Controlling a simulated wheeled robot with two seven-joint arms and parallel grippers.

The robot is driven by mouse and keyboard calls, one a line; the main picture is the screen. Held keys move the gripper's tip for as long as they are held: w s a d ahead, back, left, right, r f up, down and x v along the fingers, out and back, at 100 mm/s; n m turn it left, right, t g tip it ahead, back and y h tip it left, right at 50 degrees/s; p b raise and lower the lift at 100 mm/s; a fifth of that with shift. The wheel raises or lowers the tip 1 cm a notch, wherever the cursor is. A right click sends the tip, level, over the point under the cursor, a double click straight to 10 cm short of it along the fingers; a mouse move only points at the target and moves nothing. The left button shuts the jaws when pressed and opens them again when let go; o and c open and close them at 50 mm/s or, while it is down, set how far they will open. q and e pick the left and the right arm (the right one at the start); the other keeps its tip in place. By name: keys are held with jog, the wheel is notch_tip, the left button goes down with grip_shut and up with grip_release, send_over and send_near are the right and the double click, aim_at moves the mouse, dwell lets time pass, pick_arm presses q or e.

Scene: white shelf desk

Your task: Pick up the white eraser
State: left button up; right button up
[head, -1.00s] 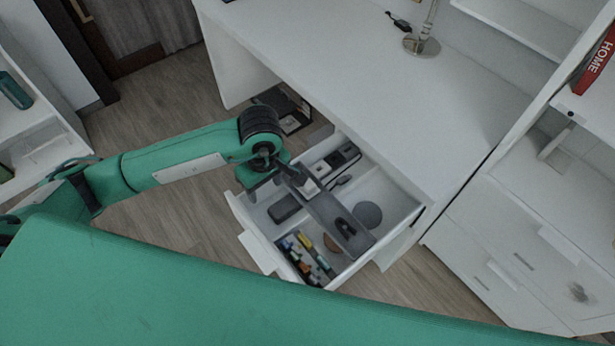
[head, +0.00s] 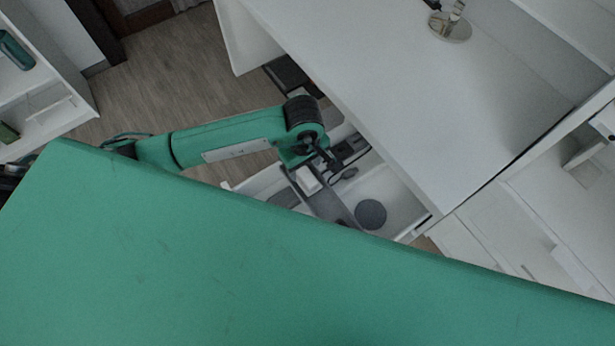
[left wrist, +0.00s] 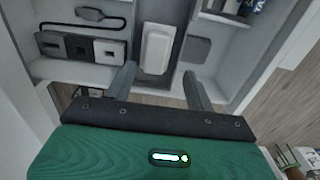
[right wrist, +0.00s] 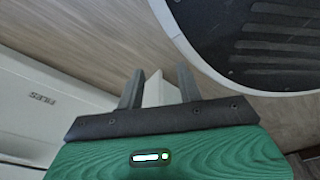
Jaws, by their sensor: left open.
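The white eraser (left wrist: 157,48) is a pale rounded block lying on a grey strip inside the open drawer (left wrist: 57,68). In the head view the eraser (head: 308,181) shows just below my left gripper (head: 308,166). In the left wrist view my left gripper (left wrist: 158,78) is open. The eraser lies ahead of the gap between its fingertips, and I see no grip on it. My right gripper (right wrist: 160,88) shows only in the right wrist view. Its fingers are apart, away from the drawer contents, with a white edge behind them.
A dark grey block (left wrist: 196,50) lies right of the eraser. A dark round disc (head: 370,214) is also in the drawer. The white desk top (head: 400,110) overhangs the drawer's back.

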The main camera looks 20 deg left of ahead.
aim_at(307, 176)
pick_arm(q)
jog(key=shift+d+f, duration=0.15)
jog(key=shift+f, duration=0.45)
jog(key=f, duration=0.3)
jog(key=f+p, duration=0.1)
jog(key=shift+w+d+f, duration=0.15)
jog(key=shift+w, duration=0.1)
pick_arm(e)
jog(key=shift+s+d+f, duration=0.2)
jog(key=shift+s+f, duration=0.15)
jog(key=shift+s, duration=0.2)
jog(key=shift+s+d+f, duration=0.15)
jog(key=shift+s+f, duration=0.2)
jog(key=shift+s, duration=0.2)
pick_arm(q)
jog(key=shift+c, duration=0.4)
jog(key=c, duration=1)
